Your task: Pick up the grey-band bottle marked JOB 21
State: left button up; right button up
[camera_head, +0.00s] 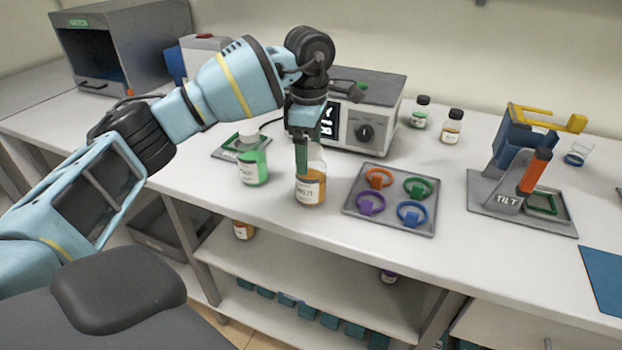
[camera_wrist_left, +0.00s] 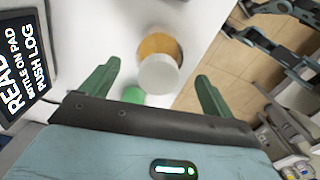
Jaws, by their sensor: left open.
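A bottle with amber liquid (camera_head: 311,188) and a white label stands near the front edge of the bench. Its label print is too small to read surely, and its band cannot be made out. My left gripper (camera_head: 303,155) points down right at this bottle and covers part of its upper half. In the left wrist view, the bottle's pale round cap (camera_wrist_left: 158,74) lies ahead of and between the open green fingers of the left gripper (camera_wrist_left: 158,90), with no grip on it. My right gripper is not in view.
A green-liquid bottle (camera_head: 252,163) stands just left. A grey tray with coloured rings (camera_head: 350,208) lies to the right. A grey device with a dial (camera_head: 385,118) stands behind. Two dark-capped bottles (camera_head: 420,113) (camera_head: 452,128) stand farther back. A tilt stand (camera_head: 490,198) is at the right.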

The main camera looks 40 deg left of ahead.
aim_at(311, 165)
pick_arm(q)
jog(key=shift+w+d+f, duration=0.1)
jog(key=shift+w+f, duration=0.05)
jog(key=shift+f, duration=2.2)
jog(key=c, duration=1.4)
